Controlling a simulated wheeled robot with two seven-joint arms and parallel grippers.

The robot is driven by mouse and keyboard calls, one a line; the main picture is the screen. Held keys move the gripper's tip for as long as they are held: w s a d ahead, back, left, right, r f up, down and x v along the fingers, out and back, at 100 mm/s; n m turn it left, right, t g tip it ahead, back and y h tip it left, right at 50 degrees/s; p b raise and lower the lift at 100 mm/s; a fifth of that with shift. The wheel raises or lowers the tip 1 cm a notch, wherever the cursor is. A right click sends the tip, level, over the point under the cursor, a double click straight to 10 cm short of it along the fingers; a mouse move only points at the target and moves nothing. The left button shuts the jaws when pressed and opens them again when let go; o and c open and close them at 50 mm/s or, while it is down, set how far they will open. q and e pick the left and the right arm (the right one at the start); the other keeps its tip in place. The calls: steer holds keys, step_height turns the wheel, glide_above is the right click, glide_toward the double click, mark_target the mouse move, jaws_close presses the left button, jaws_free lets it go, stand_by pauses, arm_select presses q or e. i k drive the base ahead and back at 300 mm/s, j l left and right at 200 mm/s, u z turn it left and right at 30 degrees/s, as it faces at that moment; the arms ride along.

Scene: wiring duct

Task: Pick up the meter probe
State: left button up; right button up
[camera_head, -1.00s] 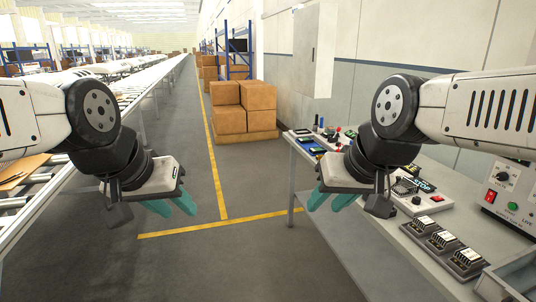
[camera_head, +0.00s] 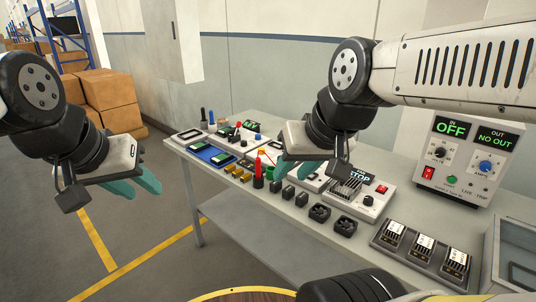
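A red, upright, pointed piece (camera_head: 258,173) that looks like a meter probe stands on the workbench, left of my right gripper. I cannot tell for certain that it is the probe. My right gripper (camera_head: 296,171) has its teal fingers apart, above the bench and to the right of the red piece, without visible contact. It hides part of the bench behind it. My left gripper (camera_head: 136,186) has its teal fingers apart and empty, over the floor left of the bench.
The workbench (camera_head: 225,195) holds a blue tray (camera_head: 213,154), small yellow parts (camera_head: 238,173), black fans (camera_head: 319,212), a control panel with a STOP display (camera_head: 366,201), a power supply (camera_head: 466,158) and a black-based module rack (camera_head: 422,250). Cardboard boxes (camera_head: 108,90) stand at the back left.

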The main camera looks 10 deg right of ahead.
mark_target(257, 161)
steer(key=i+j+z, duration=0.75)
steer(key=j, duration=0.2)
steer(key=i, duration=0.05)
